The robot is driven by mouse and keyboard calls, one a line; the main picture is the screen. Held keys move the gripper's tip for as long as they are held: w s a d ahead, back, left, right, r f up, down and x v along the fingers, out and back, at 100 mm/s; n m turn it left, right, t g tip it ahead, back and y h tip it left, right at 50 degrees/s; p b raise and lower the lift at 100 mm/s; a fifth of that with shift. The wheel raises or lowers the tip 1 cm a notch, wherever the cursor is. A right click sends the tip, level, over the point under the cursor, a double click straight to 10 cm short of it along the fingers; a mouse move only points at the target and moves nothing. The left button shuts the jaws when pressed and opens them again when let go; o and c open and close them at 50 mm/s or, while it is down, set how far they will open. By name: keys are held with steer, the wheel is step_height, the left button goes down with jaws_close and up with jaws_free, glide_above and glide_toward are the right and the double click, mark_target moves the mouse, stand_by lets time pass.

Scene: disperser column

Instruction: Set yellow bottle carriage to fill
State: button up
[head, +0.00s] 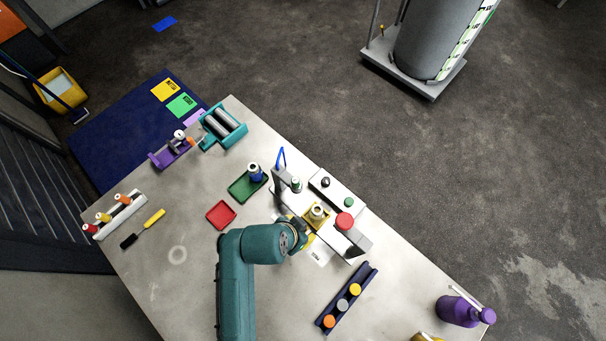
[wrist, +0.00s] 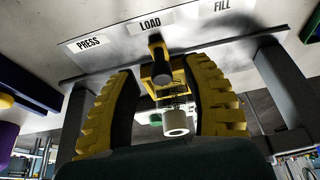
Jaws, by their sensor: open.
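The yellow bottle carriage (head: 316,216) sits on the rail of the grey-white column unit, with a pale-capped bottle on it. In the wrist view the yellow carriage (wrist: 151,76) has a dark knob (wrist: 157,47) at its front, lined up with the LOAD label (wrist: 150,23). The PRESS label (wrist: 88,43) is to the left and the FILL label (wrist: 222,6) to the right. My gripper (wrist: 163,68) is open, its yellow ribbed fingers on either side of the knob and carriage. Whether either finger touches cannot be told. My arm partly hides the carriage's near side in the head view.
A red button (head: 344,221) and a grey end block (head: 357,244) stand right of the carriage. A green tray (head: 238,190) with a blue bottle, a red tray (head: 221,215) and a dark rack (head: 337,312) with coloured caps lie nearby.

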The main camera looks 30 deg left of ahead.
steer(key=shift+x, duration=1.4)
steer(key=shift+c, duration=0.2)
jaws_close()
steer(key=shift+a, duration=0.1)
